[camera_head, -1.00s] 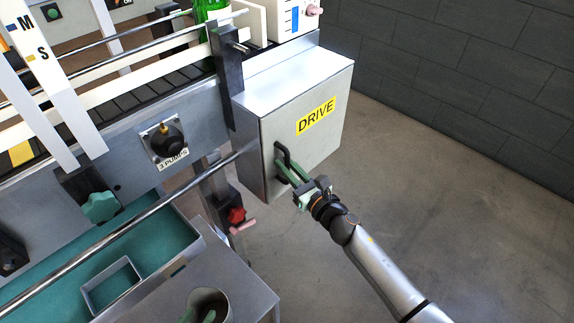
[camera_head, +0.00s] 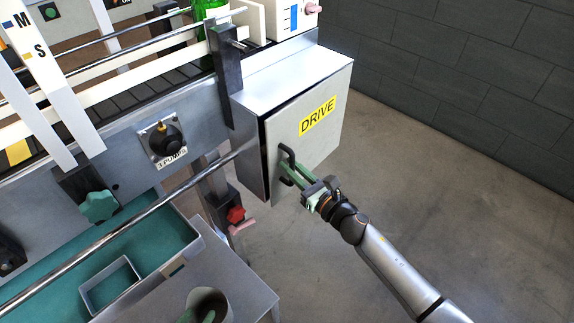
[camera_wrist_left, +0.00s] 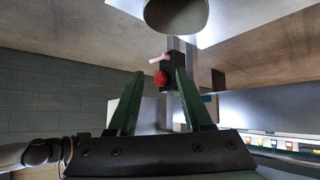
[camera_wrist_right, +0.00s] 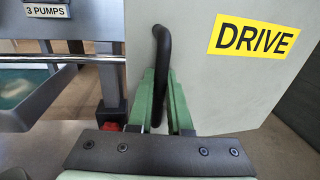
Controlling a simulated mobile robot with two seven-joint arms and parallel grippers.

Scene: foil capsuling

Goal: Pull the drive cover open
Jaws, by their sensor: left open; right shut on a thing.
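The drive cover (camera_head: 312,140) is a light grey door with a yellow DRIVE label (camera_head: 317,116). It stands slightly ajar from its metal box (camera_head: 250,145), with a dark gap along its left and upper edges. My right gripper (camera_head: 291,169) is shut on the cover's black handle (camera_head: 287,153). In the right wrist view, the green fingers close around the lower part of the handle (camera_wrist_right: 161,60). My left gripper (camera_wrist_left: 160,75) is open and empty in the left wrist view. In the head view only some green of it may show at the bottom edge.
A grey cup (camera_head: 207,300) stands on the metal table (camera_head: 235,285) at the bottom. The floor (camera_head: 450,190) right of the cover is clear up to the dark wall (camera_head: 460,60).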

